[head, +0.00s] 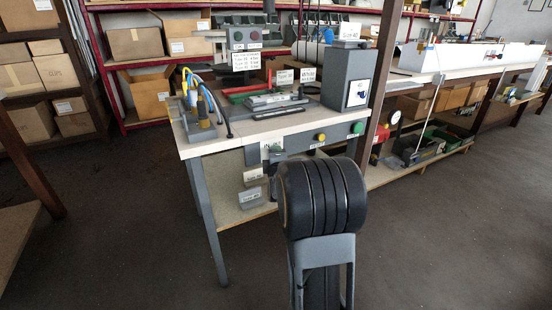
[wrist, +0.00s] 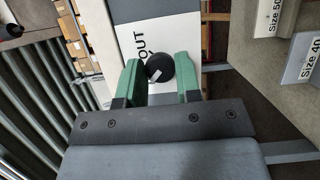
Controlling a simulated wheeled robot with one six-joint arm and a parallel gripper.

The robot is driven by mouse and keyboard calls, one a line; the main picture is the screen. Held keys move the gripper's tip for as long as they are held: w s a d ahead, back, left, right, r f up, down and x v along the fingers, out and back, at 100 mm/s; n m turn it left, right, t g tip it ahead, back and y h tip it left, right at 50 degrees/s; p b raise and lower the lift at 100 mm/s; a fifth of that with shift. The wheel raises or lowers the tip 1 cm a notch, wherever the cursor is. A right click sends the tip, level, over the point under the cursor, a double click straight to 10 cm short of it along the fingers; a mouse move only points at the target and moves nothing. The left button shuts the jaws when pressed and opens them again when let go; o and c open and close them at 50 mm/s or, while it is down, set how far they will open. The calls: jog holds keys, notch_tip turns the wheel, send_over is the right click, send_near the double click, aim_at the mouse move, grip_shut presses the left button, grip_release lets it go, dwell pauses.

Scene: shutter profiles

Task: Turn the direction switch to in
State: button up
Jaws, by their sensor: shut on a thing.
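The direction switch is a round black knob (wrist: 160,64) with a white mark, set on a white label plate (wrist: 139,35) that reads "OUT" in the wrist view. The mark lies at a slant on the knob's lower left part in that view. The "OUT" lettering is beside and above the knob, turned sideways. My gripper (wrist: 158,68) has green fingers, one on each side of the knob, and is shut on it. Part of the label is hidden by the fingers. In the head view my arm covers part of the bench front.
The workbench (head: 215,145) has a grey front rail with a yellow button (head: 320,137) and a green button (head: 357,128) to the right. Size-labelled blocks (head: 251,197) sit below the rail. Tools and a grey box (head: 347,83) stand on top. The floor at left is clear.

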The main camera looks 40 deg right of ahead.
jog(key=o, duration=0.9)
jog(key=v, duration=1.3)
jog(key=shift+s+a+b, duration=0.25)
jog(key=shift+s+b, duration=0.05)
jog(key=shift+b, duration=0.1)
